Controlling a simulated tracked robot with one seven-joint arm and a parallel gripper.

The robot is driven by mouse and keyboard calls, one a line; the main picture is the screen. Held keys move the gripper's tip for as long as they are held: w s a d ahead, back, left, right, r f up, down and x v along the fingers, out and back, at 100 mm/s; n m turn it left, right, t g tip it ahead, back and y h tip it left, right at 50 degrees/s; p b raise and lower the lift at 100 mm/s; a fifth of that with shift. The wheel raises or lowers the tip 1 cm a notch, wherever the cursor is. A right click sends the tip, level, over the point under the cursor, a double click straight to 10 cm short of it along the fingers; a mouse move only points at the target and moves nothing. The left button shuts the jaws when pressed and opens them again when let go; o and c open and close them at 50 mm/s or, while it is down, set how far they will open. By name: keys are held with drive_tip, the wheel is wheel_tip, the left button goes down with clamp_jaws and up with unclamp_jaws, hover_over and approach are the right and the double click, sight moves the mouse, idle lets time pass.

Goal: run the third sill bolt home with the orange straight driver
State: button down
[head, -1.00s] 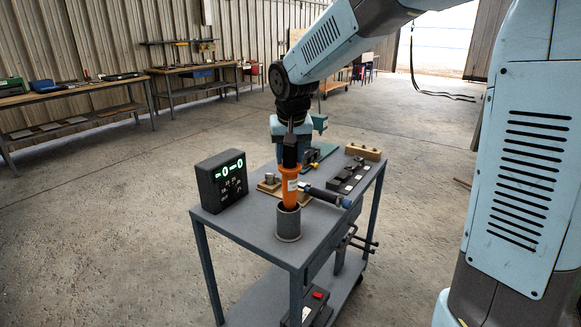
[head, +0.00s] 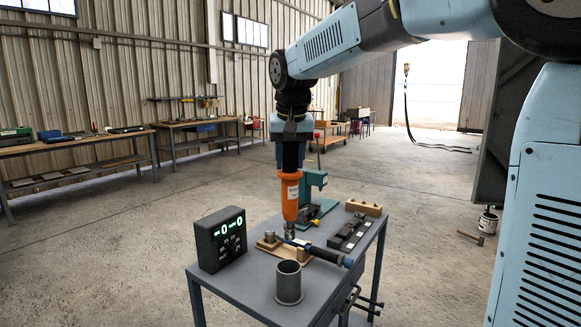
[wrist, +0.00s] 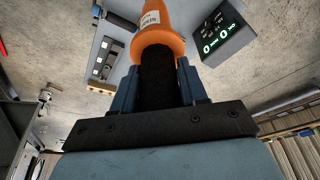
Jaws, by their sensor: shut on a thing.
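The orange straight driver (head: 289,197) hangs upright from my gripper (head: 291,150), nose down, above the cart top and clear of the grey holder cup (head: 288,283). The cup now stands open and empty-looking at the cart's front. In the wrist view my gripper (wrist: 160,82) is shut on the dark grip of the driver, and its orange body (wrist: 158,36) points away from me. The sill bolts are not seen in these frames.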

drive_tip(key=shift+r, duration=1.35)
